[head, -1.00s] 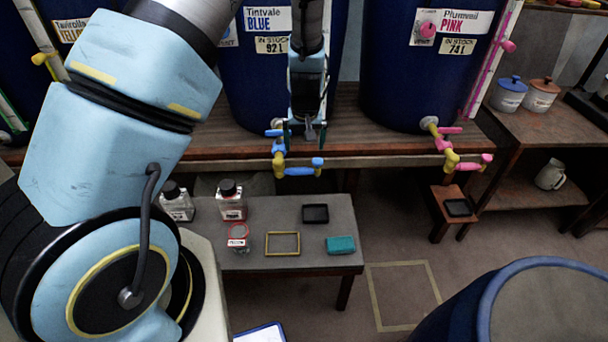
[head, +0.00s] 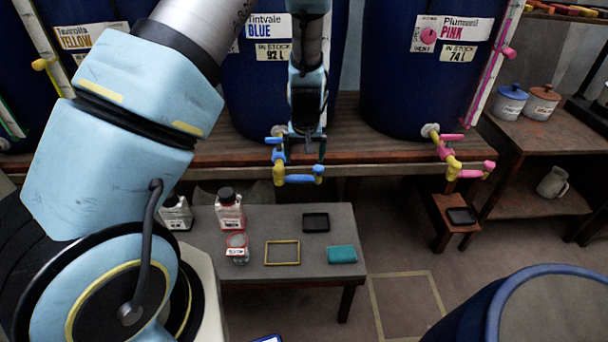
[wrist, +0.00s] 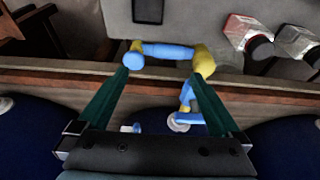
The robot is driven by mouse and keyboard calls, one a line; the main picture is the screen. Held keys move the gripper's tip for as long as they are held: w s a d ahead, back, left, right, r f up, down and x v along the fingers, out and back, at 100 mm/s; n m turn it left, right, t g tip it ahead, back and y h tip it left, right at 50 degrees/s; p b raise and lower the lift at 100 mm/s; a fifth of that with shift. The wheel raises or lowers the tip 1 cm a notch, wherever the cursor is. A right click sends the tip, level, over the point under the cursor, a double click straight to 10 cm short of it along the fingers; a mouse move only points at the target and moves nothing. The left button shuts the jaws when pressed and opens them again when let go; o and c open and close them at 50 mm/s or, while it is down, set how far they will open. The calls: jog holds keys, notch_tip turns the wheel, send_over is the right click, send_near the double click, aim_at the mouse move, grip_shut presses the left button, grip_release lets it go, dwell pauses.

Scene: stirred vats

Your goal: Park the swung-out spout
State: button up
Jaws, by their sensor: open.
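The swung-out spout is the blue and yellow one on the Tintvale BLUE vat (head: 262,100). In the head view the spout (head: 299,180) runs sideways to the right from its yellow elbow, ending in a blue tip. In the wrist view the spout (wrist: 168,51) lies across the picture, with the yellow elbow at its right and the round blue end at its left. My gripper (head: 306,150) hangs just above and behind the spout. In the wrist view my gripper (wrist: 158,74) is open, its two green fingers apart and pointing toward the spout, with nothing held.
The Plumveil PINK vat (head: 410,80) has a pink and yellow spout (head: 465,172) to the right. A grey table (head: 330,228) in front holds bottles, a jar, a yellow frame, a black tray and a teal sponge. A blue drum (head: 540,305) stands front right.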

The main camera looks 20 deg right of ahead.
jog(key=d+p+v, duration=0.1)
jog(key=p+v, duration=0.7)
jog(key=v, duration=0.2)
jog(key=a+r+n+g+b, duration=0.1)
jog(key=a+r, duration=0.3)
jog(key=a, duration=0.3)
jog(key=a+r+b, duration=0.1)
jog(key=a+r, duration=0.2)
jog(key=a, duration=0.4)
jog(key=s+a+r, duration=0.3)
jog(key=s+a, duration=0.1)
jog(key=a, duration=0.4)
jog(key=s+a+r+n, duration=0.1)
jog(key=s+a+r, duration=0.2)
jog(key=s+a, duration=0.2)
jog(key=a+b, duration=0.1)
jog(key=a, duration=0.2)
jog(key=shift+a+r+g+y, duration=0.3)
jog(key=shift+y, duration=0.1)
